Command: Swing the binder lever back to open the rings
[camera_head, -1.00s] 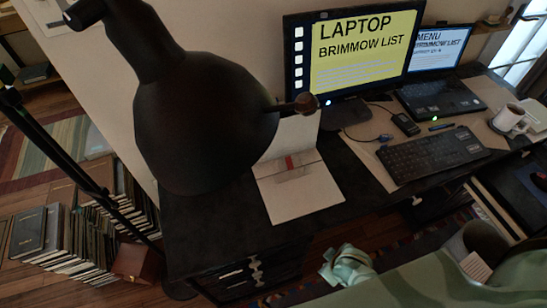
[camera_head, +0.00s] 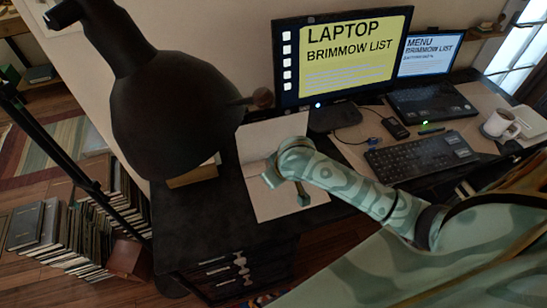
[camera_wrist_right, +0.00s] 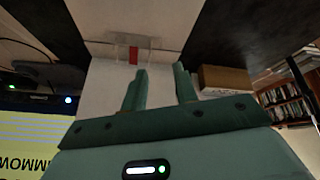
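The white binder (camera_head: 272,208) lies open on the dark desk in the head view, its upper cover raised towards the wall. In the right wrist view the binder (camera_wrist_right: 185,18) shows its ring mechanism (camera_wrist_right: 117,50) with a red lever (camera_wrist_right: 133,56). My right gripper (camera_head: 286,189) is over the binder and hides the mechanism in the head view. In the right wrist view the right gripper (camera_wrist_right: 159,76) is open and empty, its fingers apart, with the lever just beyond and left of the tips. I cannot tell whether the rings are open. My left gripper is not in view.
A monitor (camera_head: 345,55), laptop (camera_head: 430,100), keyboard (camera_head: 420,155) and mug (camera_head: 500,124) stand to the right. The desk front left is clear.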

